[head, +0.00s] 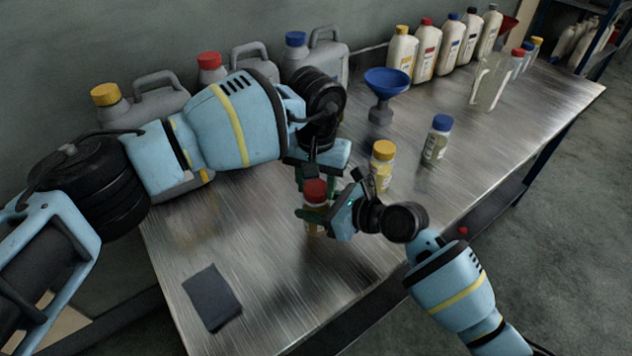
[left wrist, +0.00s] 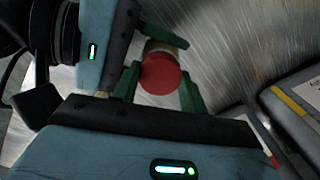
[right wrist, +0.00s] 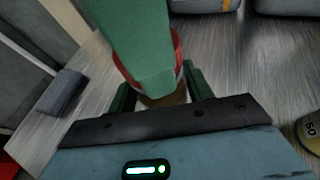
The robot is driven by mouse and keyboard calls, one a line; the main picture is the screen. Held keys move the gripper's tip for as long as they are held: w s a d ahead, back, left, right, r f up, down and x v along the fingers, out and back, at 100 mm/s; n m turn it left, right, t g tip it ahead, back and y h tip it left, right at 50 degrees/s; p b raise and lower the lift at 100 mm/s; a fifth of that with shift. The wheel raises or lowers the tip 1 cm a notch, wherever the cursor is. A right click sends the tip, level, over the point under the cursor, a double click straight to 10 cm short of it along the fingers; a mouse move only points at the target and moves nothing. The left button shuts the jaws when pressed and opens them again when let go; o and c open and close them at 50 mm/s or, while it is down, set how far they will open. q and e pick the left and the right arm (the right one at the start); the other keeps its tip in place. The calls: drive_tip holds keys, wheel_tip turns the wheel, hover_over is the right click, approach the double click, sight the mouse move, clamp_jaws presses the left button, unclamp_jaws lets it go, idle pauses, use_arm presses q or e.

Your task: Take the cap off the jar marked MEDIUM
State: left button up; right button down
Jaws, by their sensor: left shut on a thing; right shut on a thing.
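A small jar (head: 314,228) with a red cap (head: 315,192) stands upright above the near part of the bench; I cannot read its label. My left gripper (left wrist: 158,80) comes from above and is shut on the red cap, which sits on the jar or right at its mouth. My right gripper (right wrist: 160,92) is shut around the jar's body from the side. In the right wrist view a green left finger hides much of the cap (right wrist: 178,45). A yellow-capped jar (head: 381,165) and a blue-capped jar (head: 437,140) stand farther right.
A blue funnel (head: 388,83) stands behind the jars. Large grey cans (head: 315,62) and several white bottles (head: 427,52) line the wall. A clear container (head: 489,85) stands at the far right. A dark cloth (head: 212,297) lies on the near left of the metal bench.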

use_arm(q)
drive_tip(key=n, duration=1.2)
drive_tip(key=shift+n, duration=0.4)
drive_tip(key=n, duration=1.2)
drive_tip(key=shift+n, duration=0.3)
drive_tip(key=n, duration=1.2)
drive_tip(key=shift+r+n, duration=0.1)
drive_tip(key=shift+n, duration=0.2)
drive_tip(key=n, duration=1.3)
